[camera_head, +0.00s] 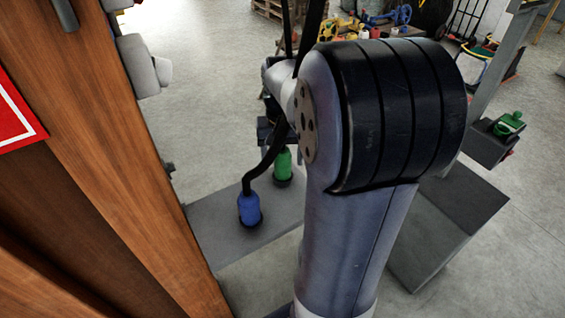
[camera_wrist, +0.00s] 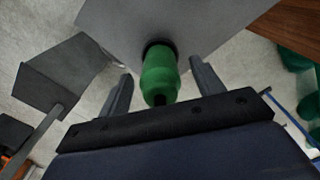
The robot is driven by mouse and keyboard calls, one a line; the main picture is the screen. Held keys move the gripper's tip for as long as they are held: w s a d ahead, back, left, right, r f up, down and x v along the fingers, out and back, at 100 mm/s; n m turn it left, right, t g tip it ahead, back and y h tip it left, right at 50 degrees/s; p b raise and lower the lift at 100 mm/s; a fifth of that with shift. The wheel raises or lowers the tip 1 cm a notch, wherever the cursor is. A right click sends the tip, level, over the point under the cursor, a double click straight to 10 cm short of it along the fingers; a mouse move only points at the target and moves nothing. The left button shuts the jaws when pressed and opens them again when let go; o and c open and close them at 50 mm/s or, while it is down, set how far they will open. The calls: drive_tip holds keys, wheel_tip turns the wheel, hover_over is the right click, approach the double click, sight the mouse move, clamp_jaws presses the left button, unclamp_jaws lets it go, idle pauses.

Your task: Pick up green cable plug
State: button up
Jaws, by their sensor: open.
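The green cable plug (camera_head: 283,166) stands upright on a grey plate (camera_head: 207,217), partly hidden behind my arm and a black cable in the head view. In the wrist view, the green plug (camera_wrist: 158,78) lies between the two fingers of my gripper (camera_wrist: 161,69), with a gap on each side. My gripper is open and holds nothing. In the head view it is mostly hidden behind my arm and the cables.
A blue plug (camera_head: 249,208) with a black cable stands on the plate close to the green one. A brown wooden panel (camera_head: 130,170) rises at the left. At the right, a green item (camera_head: 508,123) sits on a dark ledge.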

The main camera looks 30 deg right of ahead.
drive_tip(key=shift+f, duration=1.45)
drive_tip(key=shift+w, duration=0.1)
drive_tip(key=shift+c, duration=0.3)
drive_tip(key=c, duration=1.3)
